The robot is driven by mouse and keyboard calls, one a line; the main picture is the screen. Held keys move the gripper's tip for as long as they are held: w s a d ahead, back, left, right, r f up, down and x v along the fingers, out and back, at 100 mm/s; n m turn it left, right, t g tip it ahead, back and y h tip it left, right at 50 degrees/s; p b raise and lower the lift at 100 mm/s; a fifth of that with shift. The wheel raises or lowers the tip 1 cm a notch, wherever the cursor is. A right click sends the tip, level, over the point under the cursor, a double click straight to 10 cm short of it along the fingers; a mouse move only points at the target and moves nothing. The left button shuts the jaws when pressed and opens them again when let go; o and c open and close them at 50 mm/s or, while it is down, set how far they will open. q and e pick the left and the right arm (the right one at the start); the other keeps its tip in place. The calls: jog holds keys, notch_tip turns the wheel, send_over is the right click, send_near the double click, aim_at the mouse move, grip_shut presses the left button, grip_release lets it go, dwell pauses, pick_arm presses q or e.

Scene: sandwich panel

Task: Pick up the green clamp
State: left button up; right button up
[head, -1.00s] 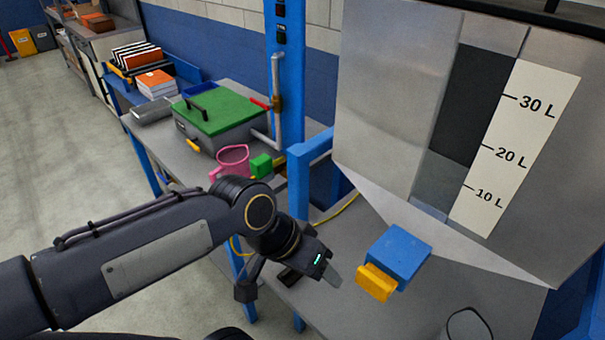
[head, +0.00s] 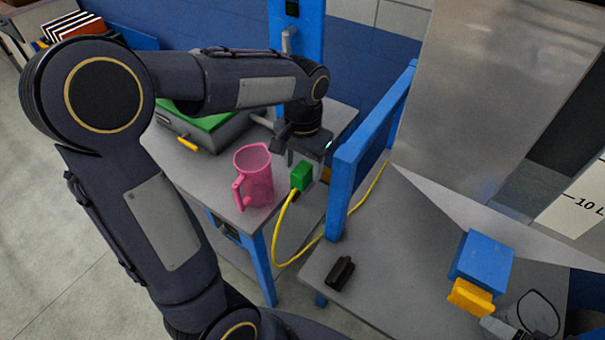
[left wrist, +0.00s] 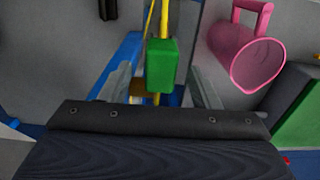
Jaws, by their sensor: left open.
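The green clamp (head: 301,177) is a small green block at the right edge of the grey side table, with a yellow cable by it. In the left wrist view the green clamp (left wrist: 162,62) lies in the middle, between my two fingers. My left gripper (head: 308,159) points down just behind and above the clamp in the head view. In the left wrist view my left gripper (left wrist: 163,78) is open, with a finger on each side of the clamp and a visible gap to each. Whether a finger touches it I cannot tell.
A pink jug (head: 255,178) stands close to the left of the clamp. A green-lidded grey box (head: 205,140) is behind it. A blue post frame (head: 345,180) stands to the right. A black block (head: 341,273), a blue-and-yellow block (head: 482,262) and a clear cup (head: 538,315) are on the right table.

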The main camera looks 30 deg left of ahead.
pick_arm(q)
notch_tip(320, 180, down, 2)
jog(key=shift+a+f, duration=0.1)
jog(key=shift+f, duration=0.15)
jog(key=c, duration=1.2)
jog(key=shift+o, duration=0.2)
jog(key=shift+r, duration=0.1)
jog(key=shift+r, duration=0.45)
notch_tip(320, 180, up, 2)
jog(key=shift+r, duration=0.2)
jog(key=s+d+r+b, duration=0.1)
jog(key=s+d+r, duration=0.1)
jog(key=d+r, duration=0.2)
jog(key=s+d+r+b, duration=0.1)
jog(key=s+d+r, duration=0.2)
jog(key=d, duration=0.6)
notch_tip(320, 180, up, 3)
jog(key=shift+d+f, duration=0.15)
jog(key=shift+f, duration=0.05)
